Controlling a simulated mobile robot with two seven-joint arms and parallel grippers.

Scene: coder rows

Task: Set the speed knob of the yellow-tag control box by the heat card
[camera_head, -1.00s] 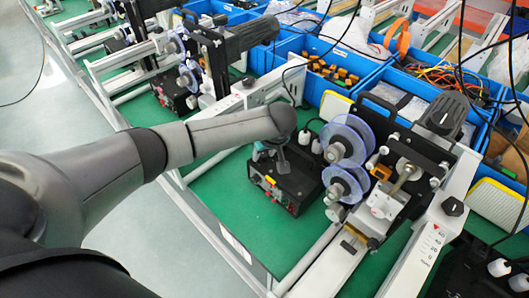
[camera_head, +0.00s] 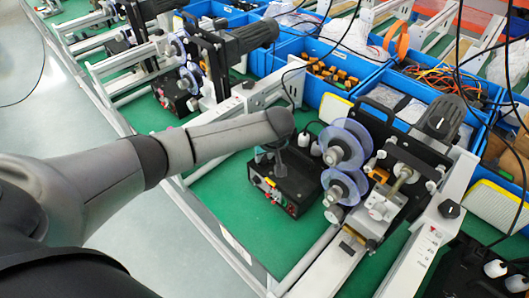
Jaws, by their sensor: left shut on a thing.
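The control box (camera_head: 298,192) is a black box on the green bench top, left of the blue-disc machine. A small yellow-orange tag (camera_head: 269,182) shows on its front face, with small red and green parts. My left gripper (camera_head: 281,169) points down onto the top of this box. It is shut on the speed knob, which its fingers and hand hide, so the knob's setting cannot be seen. A white label with red marks (camera_head: 432,238) lies on the machine's white beam; its text is too small to read, and I cannot tell if it is the heat card. My right gripper is not in view.
Blue translucent discs (camera_head: 345,143) stand close to the right of the box. White plugs (camera_head: 305,138) and black cables are behind it. Blue bins (camera_head: 330,72) of parts line the back. Another similar black box (camera_head: 175,97) sits farther left. Green bench (camera_head: 233,200) is clear at the left.

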